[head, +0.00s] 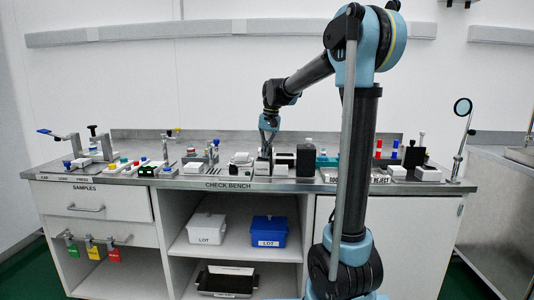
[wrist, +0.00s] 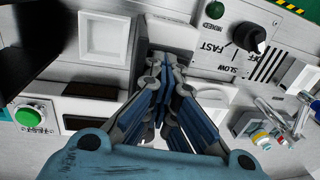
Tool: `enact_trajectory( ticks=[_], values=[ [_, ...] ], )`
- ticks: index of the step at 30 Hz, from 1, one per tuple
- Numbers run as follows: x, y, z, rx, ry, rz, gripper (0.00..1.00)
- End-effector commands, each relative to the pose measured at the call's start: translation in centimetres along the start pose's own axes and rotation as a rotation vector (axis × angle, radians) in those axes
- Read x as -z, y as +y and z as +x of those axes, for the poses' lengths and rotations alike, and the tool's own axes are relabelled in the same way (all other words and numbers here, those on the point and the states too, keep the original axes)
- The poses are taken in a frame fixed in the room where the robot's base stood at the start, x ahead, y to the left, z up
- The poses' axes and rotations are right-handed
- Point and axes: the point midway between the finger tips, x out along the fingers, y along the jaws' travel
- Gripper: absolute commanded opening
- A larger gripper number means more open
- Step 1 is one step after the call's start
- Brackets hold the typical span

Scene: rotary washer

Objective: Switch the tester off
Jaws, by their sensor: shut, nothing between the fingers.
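A light panel with a black rotary knob (wrist: 249,36) shows at the upper right in the wrist view. Labels OFF, FAST and SLOW are printed around the knob, and a green lamp (wrist: 214,9) sits to its left. A pale mark shows at the knob's lower right end; which label it is set to I cannot tell for certain. My gripper (wrist: 160,65) is shut and empty, left of the knob and apart from it, over a white block. In the head view my gripper (head: 268,140) is low over the middle of the check bench (head: 228,185), where the knob is too small to make out.
A green push button (wrist: 32,115) is at the left in the wrist view, and small coloured connectors (wrist: 262,138) are at the right. A black box (head: 305,160) stands right of my gripper in the head view. Several small fixtures crowd the bench on both sides.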

Motion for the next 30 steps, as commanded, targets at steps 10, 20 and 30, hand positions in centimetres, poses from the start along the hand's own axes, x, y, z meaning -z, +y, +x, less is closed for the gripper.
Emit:
enact_trajectory(
  ticks=[10,20,30],
  values=[
    [0.0,-0.9,0.8,-0.014,-0.004,0.000,0.00],
    [-0.3,-1.2,-2.5,-0.010,0.000,-0.003,0.00],
    [-0.6,-0.7,-9.2,-0.011,0.005,0.003,0.00]
  ],
)
